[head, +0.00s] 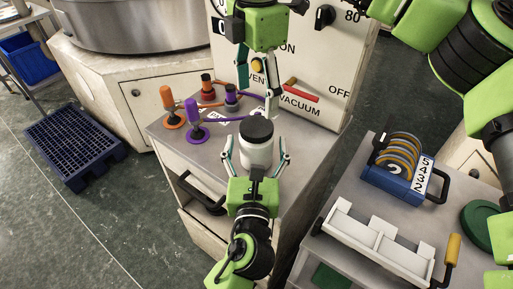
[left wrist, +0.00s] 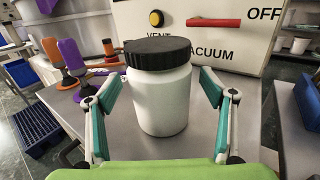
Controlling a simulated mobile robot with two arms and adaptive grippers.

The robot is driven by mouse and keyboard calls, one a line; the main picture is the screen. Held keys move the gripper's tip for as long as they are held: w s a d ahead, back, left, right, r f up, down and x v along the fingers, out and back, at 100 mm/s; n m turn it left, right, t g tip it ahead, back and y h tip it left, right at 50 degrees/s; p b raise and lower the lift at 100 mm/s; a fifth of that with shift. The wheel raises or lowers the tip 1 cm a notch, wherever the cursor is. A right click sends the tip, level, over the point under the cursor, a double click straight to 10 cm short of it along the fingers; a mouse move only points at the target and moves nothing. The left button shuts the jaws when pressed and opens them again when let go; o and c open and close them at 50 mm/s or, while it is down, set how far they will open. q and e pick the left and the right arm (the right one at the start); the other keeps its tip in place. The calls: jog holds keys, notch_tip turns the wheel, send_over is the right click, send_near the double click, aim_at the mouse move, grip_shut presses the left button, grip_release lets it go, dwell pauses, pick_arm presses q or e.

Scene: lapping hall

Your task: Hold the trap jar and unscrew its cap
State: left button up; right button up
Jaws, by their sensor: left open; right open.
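The trap jar (head: 257,153) is a white upright jar with a black cap (head: 256,129), standing on the grey cabinet top. In the left wrist view the jar (left wrist: 161,102) and its ribbed cap (left wrist: 158,52) stand centred between the fingers. My left gripper (head: 257,160) is open, one finger on each side of the jar body; a gap shows on both sides in the left wrist view. My right gripper (head: 258,88) is open and empty, pointing down, above the cap in the head picture; its exact height over the cap is hard to tell.
Orange and purple handled valves (head: 193,115) stand left of the jar. Behind is a panel (head: 330,60) with a red lever (head: 300,93) and a yellow knob. A right-hand table holds a blue ring rack (head: 393,180) and a white tray (head: 362,237).

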aim_at(257, 126)
pick_arm(q)
jog(key=shift+w, duration=0.85)
grip_shut()
pick_arm(e)
jog(key=m, duration=0.4)
jog(key=shift+f, duration=0.2)
jog(key=shift+m, duration=0.3)
jog(key=shift+f, duration=3.85)
